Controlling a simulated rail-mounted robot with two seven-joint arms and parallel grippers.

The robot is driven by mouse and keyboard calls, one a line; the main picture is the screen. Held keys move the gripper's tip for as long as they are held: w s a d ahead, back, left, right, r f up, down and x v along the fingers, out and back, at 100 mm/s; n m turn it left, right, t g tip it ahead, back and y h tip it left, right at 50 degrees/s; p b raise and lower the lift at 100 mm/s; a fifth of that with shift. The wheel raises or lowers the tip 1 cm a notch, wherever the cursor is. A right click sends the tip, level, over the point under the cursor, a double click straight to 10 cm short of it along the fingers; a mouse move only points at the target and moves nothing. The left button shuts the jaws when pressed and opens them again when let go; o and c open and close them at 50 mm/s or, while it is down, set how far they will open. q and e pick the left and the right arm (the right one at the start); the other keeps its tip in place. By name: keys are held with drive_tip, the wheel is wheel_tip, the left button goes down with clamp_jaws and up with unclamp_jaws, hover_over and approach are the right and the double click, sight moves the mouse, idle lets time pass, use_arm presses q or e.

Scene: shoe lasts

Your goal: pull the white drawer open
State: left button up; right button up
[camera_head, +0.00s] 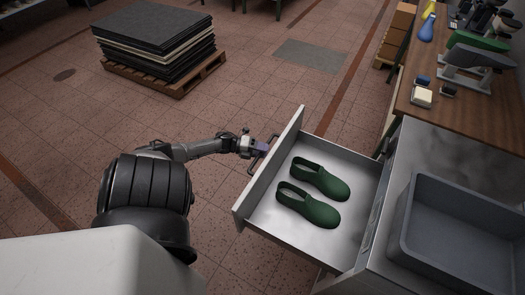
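The white drawer (350,172) is pulled well out of its cabinet, its front panel (272,166) facing left. A dark bar handle (256,164) is on the outer side of the front panel. Two green shoes, one farther (320,179) and one nearer (308,205), lie side by side in the drawer. My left gripper (263,148) is at the handle, its fingers over the bar and apparently shut on it; the fingertips are small and partly hidden. My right gripper is not in view.
A grey bin (400,235) stands on the cabinet right of the drawer. A wooden bench (465,110) with tools and small items is at upper right. A pallet with stacked dark sheets (155,45) stands at the back left.

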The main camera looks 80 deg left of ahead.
use_arm(q)
drive_tip(key=p+v, duration=0.1)
drive_tip(key=v, duration=1.2)
drive_tip(key=shift+s, duration=0.4)
drive_tip(key=shift+a+r, duration=0.1)
